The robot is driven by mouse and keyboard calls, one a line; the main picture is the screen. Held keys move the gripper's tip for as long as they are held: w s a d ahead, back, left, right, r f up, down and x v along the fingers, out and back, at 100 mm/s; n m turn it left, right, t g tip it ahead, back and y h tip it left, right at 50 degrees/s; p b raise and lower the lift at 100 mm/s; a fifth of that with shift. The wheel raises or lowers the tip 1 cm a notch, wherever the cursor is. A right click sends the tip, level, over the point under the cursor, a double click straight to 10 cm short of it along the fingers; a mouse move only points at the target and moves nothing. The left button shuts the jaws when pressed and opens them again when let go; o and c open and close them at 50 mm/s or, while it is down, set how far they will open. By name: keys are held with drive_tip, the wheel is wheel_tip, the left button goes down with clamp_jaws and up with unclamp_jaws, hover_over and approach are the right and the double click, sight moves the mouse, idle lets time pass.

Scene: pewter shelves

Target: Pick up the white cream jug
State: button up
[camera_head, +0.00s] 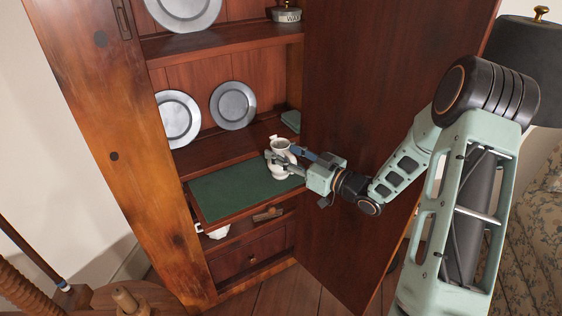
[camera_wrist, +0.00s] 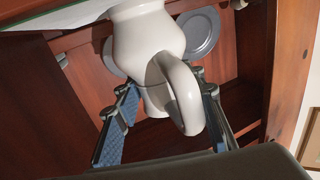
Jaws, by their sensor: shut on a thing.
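The white cream jug (camera_head: 281,160) is above the right part of the green-topped pull-out board in the head view. It fills the upper middle of the wrist view (camera_wrist: 148,42), with its curved handle toward the camera. My gripper (camera_head: 288,166) reaches in from the right and is shut on the jug. In the wrist view its blue-padded fingers (camera_wrist: 160,125) stand on either side of the jug's narrow part. I cannot tell whether the jug's base touches the board.
The green board (camera_head: 235,190) juts from the wooden cabinet and is otherwise clear. Pewter plates (camera_head: 233,105) lean on the shelf behind. The open cabinet door (camera_head: 345,90) stands close to my arm on the right. A white vessel (camera_head: 218,231) sits below the board.

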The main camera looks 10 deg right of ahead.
drive_tip(key=c, duration=0.4)
drive_tip(key=shift+r, duration=0.1)
